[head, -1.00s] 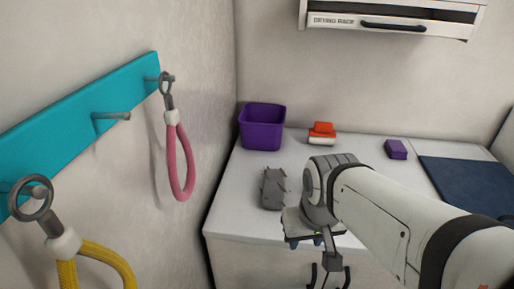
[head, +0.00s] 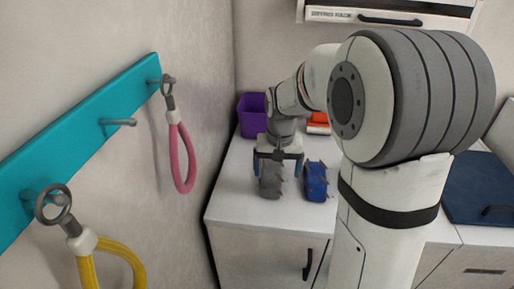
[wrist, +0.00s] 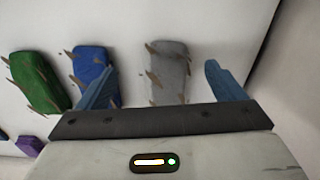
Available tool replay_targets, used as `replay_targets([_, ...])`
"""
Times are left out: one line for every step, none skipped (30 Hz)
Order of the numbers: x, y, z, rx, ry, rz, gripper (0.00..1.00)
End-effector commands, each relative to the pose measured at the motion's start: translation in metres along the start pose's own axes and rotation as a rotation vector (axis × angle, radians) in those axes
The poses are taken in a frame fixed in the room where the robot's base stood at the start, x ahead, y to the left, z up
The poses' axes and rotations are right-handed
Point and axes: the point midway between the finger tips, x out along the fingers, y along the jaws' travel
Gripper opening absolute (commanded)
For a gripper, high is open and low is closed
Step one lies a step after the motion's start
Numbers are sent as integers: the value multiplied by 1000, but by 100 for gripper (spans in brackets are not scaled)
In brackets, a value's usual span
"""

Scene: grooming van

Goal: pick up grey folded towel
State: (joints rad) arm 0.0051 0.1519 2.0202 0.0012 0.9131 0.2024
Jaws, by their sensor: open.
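The grey folded towel (head: 270,183) lies on the white counter near its left front, and thin brown pointed bits stick out of it. My gripper (head: 278,166) is over it, pointing down, with its blue fingers apart. Nothing is held. I cannot tell how far the fingertips are above the counter.
A blue folded item (head: 316,182) lies close to the right of the towel, and a green one (wrist: 38,82) lies beyond it. A purple bin (head: 251,116) and a red item (head: 318,122) stand behind. A wall with hanging loops (head: 180,155) is at left.

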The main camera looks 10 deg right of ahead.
Motion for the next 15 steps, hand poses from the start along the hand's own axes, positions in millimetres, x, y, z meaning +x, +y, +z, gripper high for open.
replay_targets([7,-4,-14,13,-18,4,89])
replay_targets([11,-6,-20,23,-24,6,89])
replay_targets([16,-8,-28,33,-32,8,89])
replay_targets([20,-10,-33,40,-37,9,89])
replay_targets([24,-11,-37,47,-41,10,89])
replay_targets([28,-13,-42,53,-46,12,89])
replay_targets([30,-13,-45,57,-49,13,89])
replay_targets([32,-14,-47,61,-51,13,89])
replay_targets([35,-15,-49,64,-54,14,89])
replay_targets([37,-15,-50,67,-55,14,89])
replay_targets([40,-15,-51,68,-56,15,89])
replay_targets([44,-15,-52,70,-57,15,89])
replay_targets([47,-15,-52,70,-58,15,89])
replay_targets([50,-15,-51,70,-59,15,89])
replay_targets([55,-15,-51,70,-58,15,89])
